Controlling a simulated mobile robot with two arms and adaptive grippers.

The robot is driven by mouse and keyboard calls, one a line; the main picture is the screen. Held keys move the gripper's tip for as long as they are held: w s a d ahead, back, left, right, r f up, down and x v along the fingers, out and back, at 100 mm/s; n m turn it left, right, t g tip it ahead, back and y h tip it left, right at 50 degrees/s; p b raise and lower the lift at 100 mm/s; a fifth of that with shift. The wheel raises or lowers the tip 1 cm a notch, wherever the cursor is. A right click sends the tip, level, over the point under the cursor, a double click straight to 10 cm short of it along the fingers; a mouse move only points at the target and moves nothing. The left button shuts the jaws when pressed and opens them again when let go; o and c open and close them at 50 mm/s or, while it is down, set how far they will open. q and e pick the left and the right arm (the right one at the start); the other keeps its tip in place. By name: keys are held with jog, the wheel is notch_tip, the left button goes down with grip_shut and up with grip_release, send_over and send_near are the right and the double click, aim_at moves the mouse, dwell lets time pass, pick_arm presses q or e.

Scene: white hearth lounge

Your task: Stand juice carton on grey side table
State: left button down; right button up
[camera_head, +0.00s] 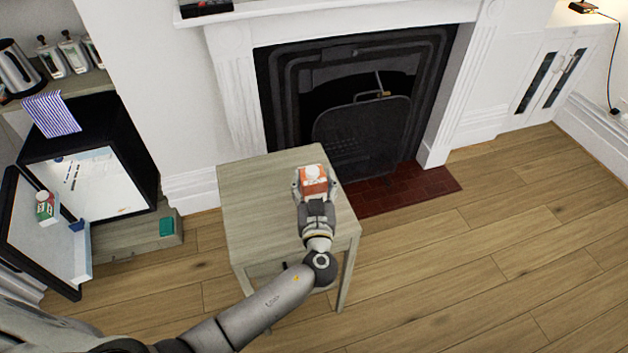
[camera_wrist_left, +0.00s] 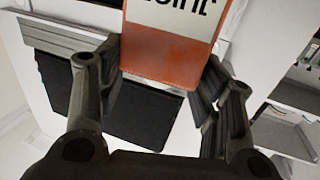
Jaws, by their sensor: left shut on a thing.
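The juice carton (camera_head: 313,180) is orange and white with a white cap. It is over the right part of the grey side table (camera_head: 246,205), near the back right corner. My left gripper (camera_head: 314,188) is shut on the carton, a finger on each side. The left wrist view shows the carton (camera_wrist_left: 168,45) between the fingers (camera_wrist_left: 158,100), its lower part orange. The carton looks upright. I cannot tell whether its base touches the tabletop. My right gripper is in neither view.
A fireplace with a dark screen (camera_head: 362,137) stands behind the table, with a red brick hearth (camera_head: 410,195) to the right. An open small fridge (camera_head: 98,185) with another carton (camera_head: 45,208) in its door is at left. The table's left half is bare.

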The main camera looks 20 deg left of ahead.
pick_arm(q)
jog(key=shift+c, duration=2.1)
grip_release()
jog(key=shift+o, duration=0.2)
jog(key=shift+s+d, duration=0.1)
jog(key=shift+s, duration=0.1)
jog(key=b+v, duration=0.3)
jog(key=v, duration=0.8)
jog(key=shift+s, duration=0.3)
